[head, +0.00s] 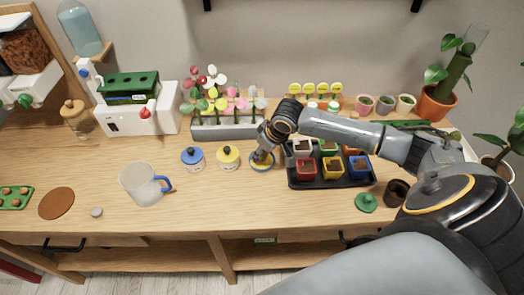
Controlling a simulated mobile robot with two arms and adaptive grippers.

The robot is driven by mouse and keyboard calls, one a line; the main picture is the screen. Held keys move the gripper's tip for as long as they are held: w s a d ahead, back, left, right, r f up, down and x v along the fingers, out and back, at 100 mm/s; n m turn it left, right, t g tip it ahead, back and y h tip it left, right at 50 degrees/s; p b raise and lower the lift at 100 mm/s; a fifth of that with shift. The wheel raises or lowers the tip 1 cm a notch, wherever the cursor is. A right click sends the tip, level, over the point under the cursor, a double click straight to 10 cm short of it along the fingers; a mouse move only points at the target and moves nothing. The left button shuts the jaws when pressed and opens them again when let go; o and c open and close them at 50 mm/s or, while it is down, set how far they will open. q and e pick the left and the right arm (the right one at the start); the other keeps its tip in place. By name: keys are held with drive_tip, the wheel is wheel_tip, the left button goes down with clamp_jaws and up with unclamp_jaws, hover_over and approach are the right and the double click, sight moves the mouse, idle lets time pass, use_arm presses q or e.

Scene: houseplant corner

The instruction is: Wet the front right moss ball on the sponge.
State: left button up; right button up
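A green tray (4,205) at the far left edge holds several small brown balls, perhaps the moss balls, and is cut off by the picture edge. My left gripper is not in view.
Blue-lidded (192,155) and yellow-lidded (228,155) jars stand left of the dish. A black tray (330,184) of coloured pots lies under my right forearm. A glass jug (143,184), cork disc (57,203) and grey stone (96,212) lie left. The front middle is clear.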

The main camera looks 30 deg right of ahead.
drive_tip(key=shift+s+f+p, duration=0.1)
drive_tip(key=shift+f+p, duration=0.05)
drive_tip(key=shift+p, duration=0.3)
idle(1.7)
wheel_tip(320, 180, up, 7)
drive_tip(key=p, duration=0.8)
drive_tip(key=shift+r, duration=0.2)
drive_tip(key=shift+f, duration=0.1)
idle(0.5)
